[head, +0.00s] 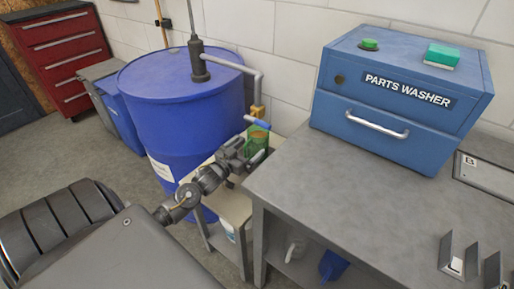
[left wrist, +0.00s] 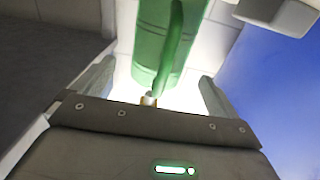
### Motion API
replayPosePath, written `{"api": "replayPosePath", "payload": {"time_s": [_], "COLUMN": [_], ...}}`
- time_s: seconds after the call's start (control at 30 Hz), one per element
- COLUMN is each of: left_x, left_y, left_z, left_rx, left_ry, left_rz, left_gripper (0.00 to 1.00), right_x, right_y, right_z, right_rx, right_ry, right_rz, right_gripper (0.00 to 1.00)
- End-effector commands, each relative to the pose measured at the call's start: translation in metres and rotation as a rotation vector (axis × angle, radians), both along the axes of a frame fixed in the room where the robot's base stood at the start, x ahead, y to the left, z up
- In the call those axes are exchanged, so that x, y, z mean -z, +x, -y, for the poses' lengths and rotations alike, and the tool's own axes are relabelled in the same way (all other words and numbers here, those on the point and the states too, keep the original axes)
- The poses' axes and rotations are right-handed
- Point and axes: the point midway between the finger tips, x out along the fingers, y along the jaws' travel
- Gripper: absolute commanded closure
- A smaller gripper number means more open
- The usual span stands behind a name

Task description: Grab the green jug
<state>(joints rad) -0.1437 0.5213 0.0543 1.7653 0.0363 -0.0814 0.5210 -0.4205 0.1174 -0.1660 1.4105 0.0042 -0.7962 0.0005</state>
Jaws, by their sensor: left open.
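The green jug (head: 260,139) stands on a low beige stand below the drum pump's spout. Its lower part is partly hidden by my left gripper in the head view. My left gripper (head: 249,154) is open, right in front of the jug. In the left wrist view the jug (left wrist: 146,40) shows ahead between the two spread fingers, with its green handle facing the gripper. I cannot tell whether the fingers touch it. My right gripper is not in view.
A blue drum (head: 180,85) with a hand pump (head: 200,66) stands close behind and left of the gripper; the spout hangs just above the jug. The grey workbench (head: 345,190) with a blue parts washer (head: 385,105) is close on the right. The beige stand (head: 232,205) sits between them.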

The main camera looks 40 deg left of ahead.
Motion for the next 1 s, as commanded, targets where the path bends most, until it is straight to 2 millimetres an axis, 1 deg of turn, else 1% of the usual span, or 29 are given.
{"api": "replayPosePath", "payload": {"time_s": [0.03, 0.1, 0.2, 0.33, 0.53, 1.0], "left_x": [-0.002, -0.002, -0.001, -0.001, -0.001, -0.001], "left_y": [0.01, 0.021, 0.033, 0.04, 0.04, 0.04], "left_z": [0.0, 0.0, 0.0, -0.001, -0.001, 0.0], "left_rx": [0.001, 0.0, 0.001, 0.0, 0.0, 0.001], "left_ry": [0.0, 0.0, 0.0, 0.0, 0.0, 0.0], "left_rz": [0.003, 0.003, 0.002, 0.001, 0.001, 0.0], "left_gripper": [0.02, 0.02, 0.02, 0.02, 0.02, 0.64], "right_x": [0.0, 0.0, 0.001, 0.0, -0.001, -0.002], "right_y": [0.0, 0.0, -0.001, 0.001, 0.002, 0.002], "right_z": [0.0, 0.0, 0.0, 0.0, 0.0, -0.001], "right_rx": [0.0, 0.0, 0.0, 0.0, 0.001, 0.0], "right_ry": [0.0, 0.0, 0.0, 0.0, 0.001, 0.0], "right_rz": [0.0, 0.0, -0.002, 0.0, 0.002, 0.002], "right_gripper": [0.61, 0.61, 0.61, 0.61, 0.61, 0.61]}}
